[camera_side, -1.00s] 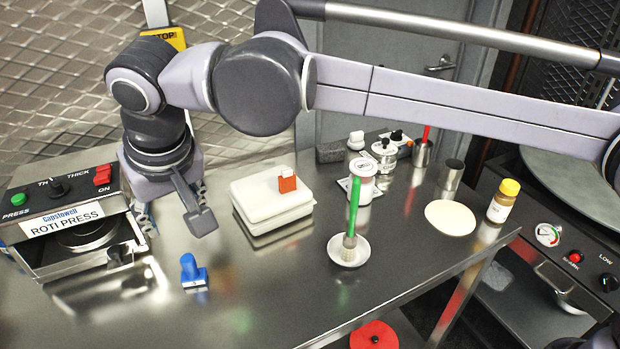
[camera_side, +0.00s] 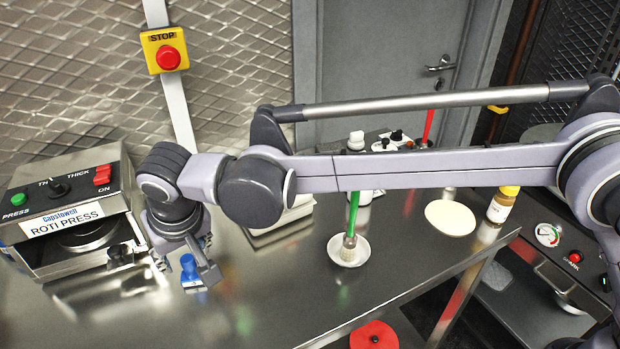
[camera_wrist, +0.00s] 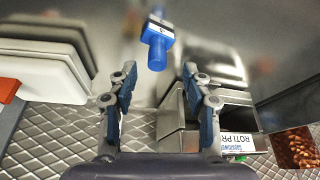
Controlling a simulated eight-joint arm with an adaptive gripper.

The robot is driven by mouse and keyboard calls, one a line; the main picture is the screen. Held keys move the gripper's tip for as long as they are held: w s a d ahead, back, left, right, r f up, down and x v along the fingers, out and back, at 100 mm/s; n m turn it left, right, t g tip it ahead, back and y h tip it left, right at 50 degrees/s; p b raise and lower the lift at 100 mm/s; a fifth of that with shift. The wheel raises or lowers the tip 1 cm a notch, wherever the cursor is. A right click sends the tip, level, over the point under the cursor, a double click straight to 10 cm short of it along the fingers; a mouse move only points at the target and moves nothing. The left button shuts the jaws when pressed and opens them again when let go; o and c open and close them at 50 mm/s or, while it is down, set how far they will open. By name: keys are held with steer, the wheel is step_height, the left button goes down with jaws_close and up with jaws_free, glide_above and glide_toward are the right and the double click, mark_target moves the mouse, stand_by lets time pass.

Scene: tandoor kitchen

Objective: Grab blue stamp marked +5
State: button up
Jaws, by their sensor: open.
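The blue stamp (camera_side: 190,271) stands on the steel table at the left, just in front of my gripper (camera_side: 182,250). The gripper points down with its fingers apart and partly blocks the view of the stamp. In the wrist view the stamp (camera_wrist: 157,42) shows a blue handle and a base with a pale label; I cannot read the mark on it. It lies beyond the two open fingertips (camera_wrist: 159,80), roughly centred between them. Nothing is held. I cannot tell the exact height of the fingertips over the table.
The roti press (camera_side: 70,215) stands close to the left of my gripper. Pale stacked containers (camera_side: 280,228) sit behind, partly hidden by my arm. A green-handled brush (camera_side: 352,215) stands on a white dish (camera_side: 336,252) to the right. The front middle of the table is clear.

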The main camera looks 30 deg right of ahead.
mark_target(187, 258)
steer(key=x, duration=0.5)
steer(key=shift+w+d+r, duration=0.1)
steer(key=shift+w+d, duration=0.05)
steer(key=shift+w, duration=0.05)
jaws_close()
